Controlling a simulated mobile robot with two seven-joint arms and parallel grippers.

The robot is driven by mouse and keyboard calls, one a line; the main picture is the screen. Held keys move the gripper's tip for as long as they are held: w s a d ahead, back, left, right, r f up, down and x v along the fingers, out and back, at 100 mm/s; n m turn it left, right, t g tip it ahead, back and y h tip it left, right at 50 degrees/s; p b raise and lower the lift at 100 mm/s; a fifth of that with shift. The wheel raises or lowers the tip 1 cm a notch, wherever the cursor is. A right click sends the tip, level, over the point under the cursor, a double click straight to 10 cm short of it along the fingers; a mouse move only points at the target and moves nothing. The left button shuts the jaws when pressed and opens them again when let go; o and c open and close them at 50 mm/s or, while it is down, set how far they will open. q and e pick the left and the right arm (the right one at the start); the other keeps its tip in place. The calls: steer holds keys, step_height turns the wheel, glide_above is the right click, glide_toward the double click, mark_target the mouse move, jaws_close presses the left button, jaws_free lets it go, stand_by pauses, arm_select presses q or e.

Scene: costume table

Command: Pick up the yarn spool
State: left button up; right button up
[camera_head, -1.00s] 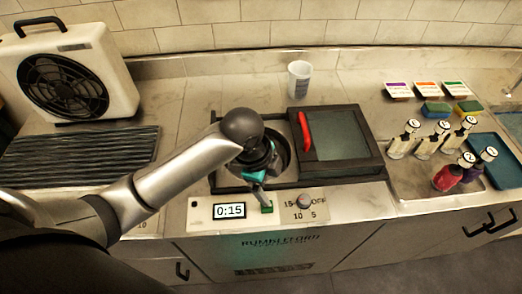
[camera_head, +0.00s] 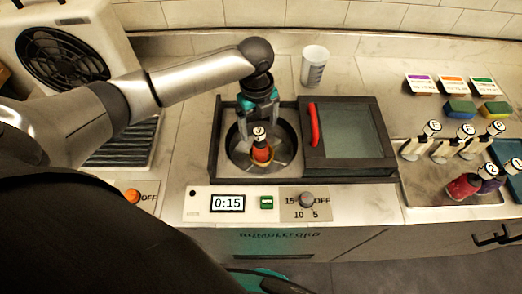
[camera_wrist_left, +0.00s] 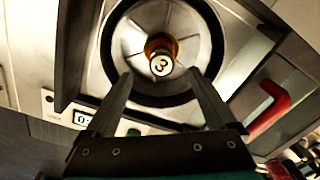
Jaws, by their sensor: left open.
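An orange-red yarn spool (camera_head: 262,153) with a white, numbered round top stands upright in the middle of a round basin (camera_head: 233,159) in the counter machine. In the left wrist view the spool (camera_wrist_left: 162,47) shows from above, its top marked 3. My left gripper (camera_head: 258,127) is open above the basin, its fingers pointing down near the spool. In the left wrist view its fingertips (camera_wrist_left: 159,73) are spread apart, with the spool just beyond the gap between them. They do not appear closed on it. My right gripper is not in view.
A dark lid with a red handle (camera_head: 315,124) lies right of the basin. The machine's front panel has a 0:15 display (camera_head: 227,203) and a knob (camera_head: 307,199). A white cup (camera_head: 314,67) stands behind. Several bottles and spools stand on a tray at the right.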

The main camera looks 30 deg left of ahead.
mark_target(260, 142)
arm_select(q)
steer(key=shift+w+f+b, duration=0.15)
steer(key=shift+f+b, duration=0.1)
steer(key=shift+f, duration=1.65)
steer(key=shift+w+f+b, duration=0.15)
steer(key=shift+f+b, duration=0.05)
steer(key=shift+f, duration=1.7)
steer(key=shift+a, duration=0.1)
jaws_close()
